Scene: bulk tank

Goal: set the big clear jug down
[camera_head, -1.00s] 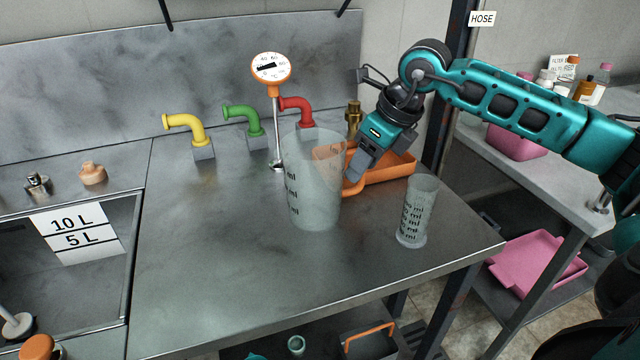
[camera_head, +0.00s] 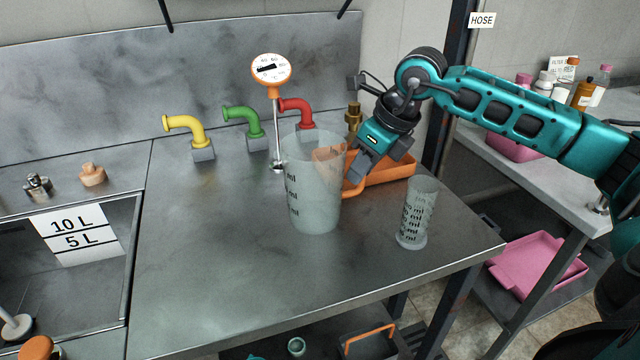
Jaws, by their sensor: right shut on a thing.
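The big clear jug (camera_head: 314,195) stands nearly upright at the middle of the steel worktop (camera_head: 210,260). It has dark ml marks on its left side and an orange handle (camera_head: 353,190) on its right. My right gripper (camera_head: 356,176) is shut on the handle from the upper right; the jaw tips are partly hidden. The jug's base is at or just above the worktop; I cannot tell if it touches. My left gripper is not in view.
A clear measuring cylinder (camera_head: 416,215) stands right of the jug. An orange tray (camera_head: 390,172) lies behind the handle. A thermometer (camera_head: 271,75), with yellow (camera_head: 185,127), green (camera_head: 244,119) and red (camera_head: 298,108) pipes, stands behind. The worktop's front left is clear.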

